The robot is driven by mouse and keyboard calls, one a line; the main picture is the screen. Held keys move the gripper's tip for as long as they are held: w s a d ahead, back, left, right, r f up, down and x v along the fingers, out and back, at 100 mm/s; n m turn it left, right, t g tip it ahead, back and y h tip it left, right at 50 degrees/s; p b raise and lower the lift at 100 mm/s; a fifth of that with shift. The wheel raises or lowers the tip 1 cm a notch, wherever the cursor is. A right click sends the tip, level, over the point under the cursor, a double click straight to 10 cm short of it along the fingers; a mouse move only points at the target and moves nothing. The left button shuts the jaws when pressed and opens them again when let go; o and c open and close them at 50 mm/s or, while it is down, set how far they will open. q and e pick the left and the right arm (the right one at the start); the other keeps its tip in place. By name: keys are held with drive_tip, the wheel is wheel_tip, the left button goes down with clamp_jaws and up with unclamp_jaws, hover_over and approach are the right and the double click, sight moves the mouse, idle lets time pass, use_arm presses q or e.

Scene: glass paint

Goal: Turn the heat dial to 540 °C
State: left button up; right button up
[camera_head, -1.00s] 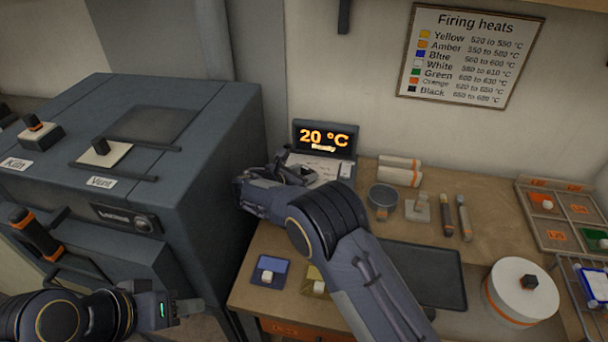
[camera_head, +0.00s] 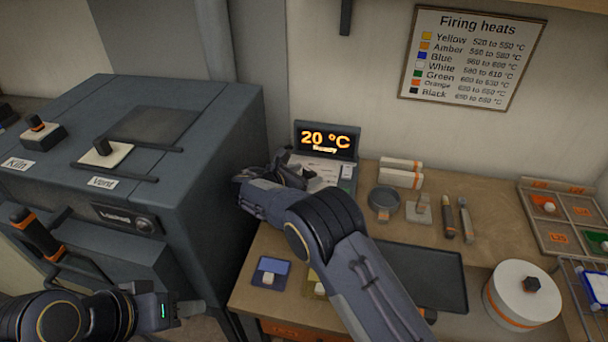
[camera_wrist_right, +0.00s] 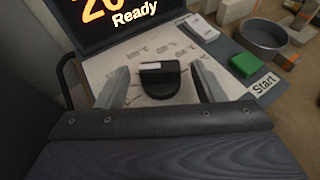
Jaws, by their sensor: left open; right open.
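The heat dial (camera_wrist_right: 160,78) is a black knob with a white mark, on a pale panel (camera_wrist_right: 105,72) with printed temperature marks too blurred to read. The display (camera_head: 326,140) above it reads 20 °C and Ready. My right gripper (camera_wrist_right: 162,88) is open, with one finger on each side of the dial and gaps showing between fingers and knob. In the head view my right gripper (camera_head: 290,174) and arm hide the dial. My left gripper (camera_head: 190,308) is open and empty at the lower left, in front of the kiln (camera_head: 190,130).
A green button (camera_wrist_right: 245,65) labelled Start is right of the dial panel. A Firing heats chart (camera_head: 470,60) hangs on the wall.

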drive_tip(key=shift+r, duration=0.1)
drive_tip(key=shift+r, duration=0.35)
drive_tip(key=r, duration=0.1)
drive_tip(key=r+b, duration=0.1)
drive_tip(key=r, duration=0.1)
drive_tip(key=shift+s, duration=0.3)
drive_tip(key=s+r+b, duration=0.3)
drive_tip(key=s+r, duration=0.6)
drive_tip(key=s, duration=0.4)
drive_tip(key=shift+s+d, duration=0.2)
drive_tip(key=shift+s, duration=0.05)
